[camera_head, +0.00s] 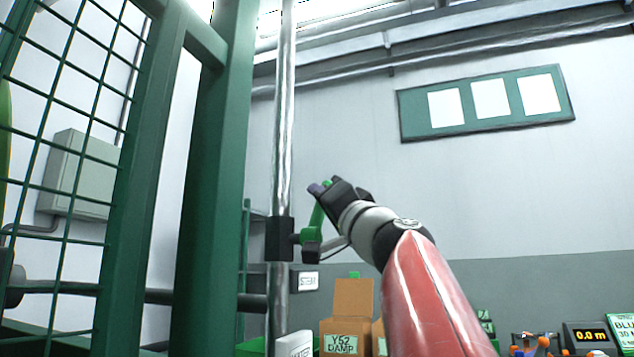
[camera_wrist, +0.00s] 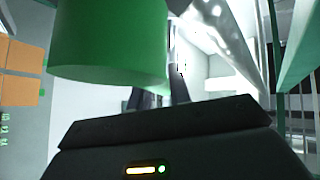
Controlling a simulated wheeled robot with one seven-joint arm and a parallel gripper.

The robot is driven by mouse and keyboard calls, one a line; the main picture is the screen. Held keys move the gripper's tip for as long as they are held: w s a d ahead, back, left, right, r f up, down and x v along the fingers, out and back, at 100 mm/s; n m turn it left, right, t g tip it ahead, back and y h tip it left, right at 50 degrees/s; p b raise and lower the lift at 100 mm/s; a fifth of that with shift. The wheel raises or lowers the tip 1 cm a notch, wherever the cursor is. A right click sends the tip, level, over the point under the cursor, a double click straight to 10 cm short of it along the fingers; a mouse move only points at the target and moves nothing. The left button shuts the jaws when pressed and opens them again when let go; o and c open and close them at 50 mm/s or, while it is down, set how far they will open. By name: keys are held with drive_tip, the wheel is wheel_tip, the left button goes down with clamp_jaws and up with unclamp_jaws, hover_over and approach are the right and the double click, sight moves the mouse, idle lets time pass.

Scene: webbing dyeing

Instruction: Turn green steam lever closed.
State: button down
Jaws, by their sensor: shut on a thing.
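The green steam lever (camera_head: 314,222) sticks up and slightly right from a black valve block (camera_head: 280,239) on a shiny vertical pipe in the head view. A label reading STEAM (camera_head: 308,281) sits just below it. My gripper (camera_head: 326,189) is at the lever's upper end, shut on it; the fingers partly hide the top. In the wrist view the green lever (camera_wrist: 110,45) fills the upper left, very close to the camera, above the dark gripper body. The fingertips are mostly hidden there.
A green mesh guard and post (camera_head: 215,180) stand left of the pipe. Cardboard boxes (camera_head: 351,298), one marked Y52 DAMP, stand below. A display reading 0.0 m (camera_head: 590,336) is at lower right. A board with white sheets (camera_head: 487,102) hangs on the wall.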

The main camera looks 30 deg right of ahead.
drive_tip(key=w+d+f+m+g+h+p, duration=0.1)
drive_tip(key=w+d+f+m+g+h, duration=0.1)
drive_tip(key=f+m+g, duration=0.5)
drive_tip(key=shift+w+d+f+m+g+h, duration=0.25)
drive_tip(key=shift+d+m, duration=0.25)
drive_tip(key=shift+m, duration=0.9)
drive_tip(key=shift+f, duration=0.1)
drive_tip(key=c, duration=1.4)
unclamp_jaws()
drive_tip(key=shift+o, duration=0.5)
drive_tip(key=shift+s, duration=0.1)
drive_tip(key=shift+s, duration=0.1)
